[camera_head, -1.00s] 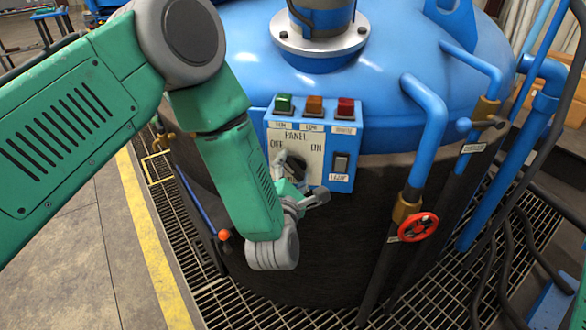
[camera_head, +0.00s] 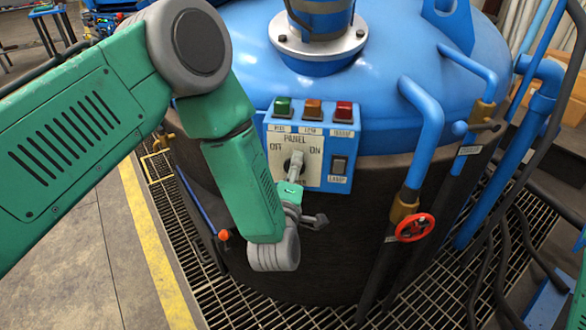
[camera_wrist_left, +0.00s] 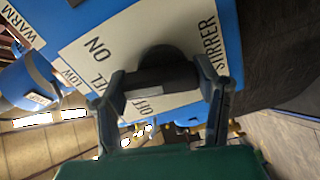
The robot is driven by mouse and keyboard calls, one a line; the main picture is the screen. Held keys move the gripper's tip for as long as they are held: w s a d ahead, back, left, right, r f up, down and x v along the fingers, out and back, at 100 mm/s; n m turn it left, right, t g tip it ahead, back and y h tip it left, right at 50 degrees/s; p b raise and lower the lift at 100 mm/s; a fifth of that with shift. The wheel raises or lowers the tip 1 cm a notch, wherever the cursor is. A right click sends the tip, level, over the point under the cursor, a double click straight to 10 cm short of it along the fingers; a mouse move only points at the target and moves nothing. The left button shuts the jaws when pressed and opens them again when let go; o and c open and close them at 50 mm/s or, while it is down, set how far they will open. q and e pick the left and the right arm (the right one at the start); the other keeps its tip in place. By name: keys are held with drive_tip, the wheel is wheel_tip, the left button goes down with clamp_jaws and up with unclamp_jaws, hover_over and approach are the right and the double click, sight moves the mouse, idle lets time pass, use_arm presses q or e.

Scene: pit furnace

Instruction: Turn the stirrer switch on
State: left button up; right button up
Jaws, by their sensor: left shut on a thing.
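The stirrer switch is a dark round knob (camera_head: 298,156) on the pale panel plate (camera_head: 313,141) marked OFF on the left and ON on the right. The plate is on a blue control box (camera_head: 314,185). My left gripper (camera_head: 294,168) reaches up to the knob from below. In the left wrist view the two fingers of my left gripper (camera_wrist_left: 163,92) are closed on either side of the knob (camera_wrist_left: 165,70), with the ON, OFF and STIRRER labels around it. The fingers partly hide the knob, so its exact setting is hard to tell. My right gripper is out of view.
Green (camera_head: 282,107), orange (camera_head: 313,108) and red (camera_head: 344,110) buttons top the box. A dark rocker switch (camera_head: 339,165) sits right of the plate. Blue pipes (camera_head: 430,120) and a red valve wheel (camera_head: 415,228) stand to the right. A yellow floor line (camera_head: 150,240) lies left.

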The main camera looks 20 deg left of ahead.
use_arm(q)
drive_tip(key=m, duration=0.4)
drive_tip(key=m+p, duration=0.1)
drive_tip(key=m, duration=0.1)
drive_tip(key=shift+s+d+f, duration=0.15)
drive_tip(key=shift+f, duration=0.2)
drive_tip(key=shift+m, duration=0.3)
drive_tip(key=o, duration=0.9)
drive_tip(key=shift+o, duration=1.3)
drive_tip(key=shift+r, duration=0.1)
drive_tip(key=s+d, duration=0.1)
drive_tip(key=s, duration=1)
drive_tip(key=shift+s+d, duration=0.25)
drive_tip(key=shift+d, duration=0.15)
